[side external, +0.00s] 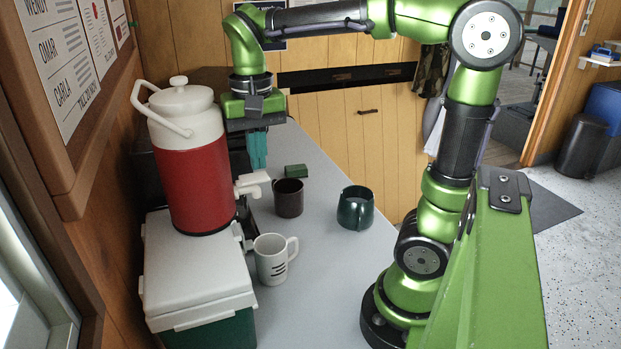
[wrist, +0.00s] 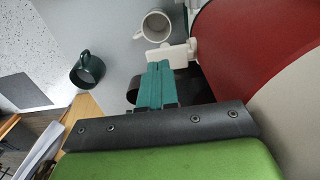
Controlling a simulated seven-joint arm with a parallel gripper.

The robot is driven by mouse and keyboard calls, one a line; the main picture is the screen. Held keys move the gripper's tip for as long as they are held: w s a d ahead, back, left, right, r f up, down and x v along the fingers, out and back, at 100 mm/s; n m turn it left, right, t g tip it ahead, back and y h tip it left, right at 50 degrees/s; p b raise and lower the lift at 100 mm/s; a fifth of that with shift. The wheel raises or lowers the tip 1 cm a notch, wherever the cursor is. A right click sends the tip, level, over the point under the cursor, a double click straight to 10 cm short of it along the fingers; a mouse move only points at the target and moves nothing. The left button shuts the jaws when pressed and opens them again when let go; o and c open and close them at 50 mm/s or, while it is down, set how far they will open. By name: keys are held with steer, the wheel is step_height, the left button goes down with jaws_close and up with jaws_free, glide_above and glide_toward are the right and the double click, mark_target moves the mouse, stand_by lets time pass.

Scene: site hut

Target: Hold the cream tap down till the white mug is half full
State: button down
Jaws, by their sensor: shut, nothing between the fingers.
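The cream tap (side external: 252,183) sticks out low from the red jug (side external: 192,175); it also shows in the wrist view (wrist: 172,55). The white mug (side external: 271,262), with dark stripes, stands upright on the counter below the tap's height; its open top shows in the wrist view (wrist: 156,27). Its fill level cannot be made out, and no stream is seen. My gripper (side external: 258,165) is shut and empty, teal fingers pointing down, tips close above the tap. In the wrist view the fingertips (wrist: 159,66) meet the tap's edge; I cannot tell whether they touch it.
A dark brown mug (side external: 289,198) stands right of the tap, with a small green block (side external: 296,171) behind it. A dark green mug (side external: 355,210) stands farther right. The jug sits on a cooler box (side external: 195,265) with a white lid. The counter's front middle is clear.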

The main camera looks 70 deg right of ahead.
steer(key=shift+f, duration=0.2)
steer(key=shift+f, duration=0.95)
stand_by(2.9)
steer(key=shift+r, duration=2.55)
steer(key=shift+s, duration=0.1)
